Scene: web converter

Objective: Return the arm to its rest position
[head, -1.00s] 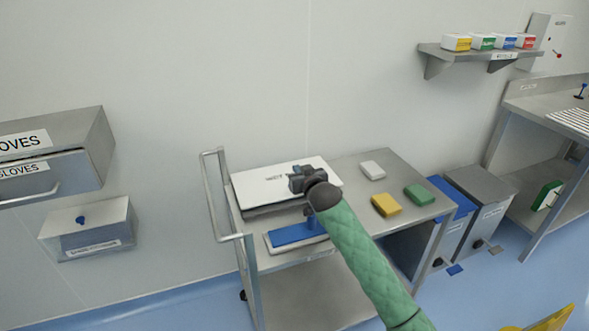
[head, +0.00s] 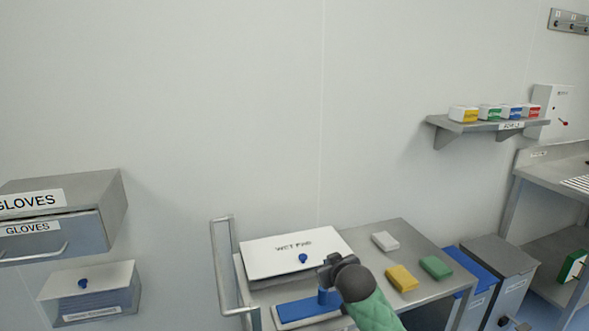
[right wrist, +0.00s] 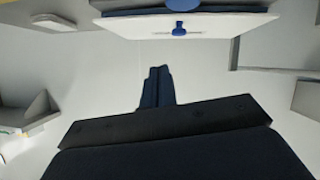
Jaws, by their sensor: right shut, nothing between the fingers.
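My right arm in its green quilted sleeve comes in from the bottom of the head view. Its dark gripper (head: 325,272) is in front of the cart top, near the right front corner of the white-lidded box (head: 290,252) with a blue knob. In the right wrist view the two dark blue fingers (right wrist: 157,88) are together with nothing between them. A white panel (right wrist: 150,28) with a blue knob is at the top of that view, apart from the fingers. My left gripper is not in view.
A steel cart (head: 395,235) carries the box, a blue pad (head: 300,312), and white, yellow (head: 401,278) and green blocks. Bins (head: 500,262) stand at its right. The wall between is clear.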

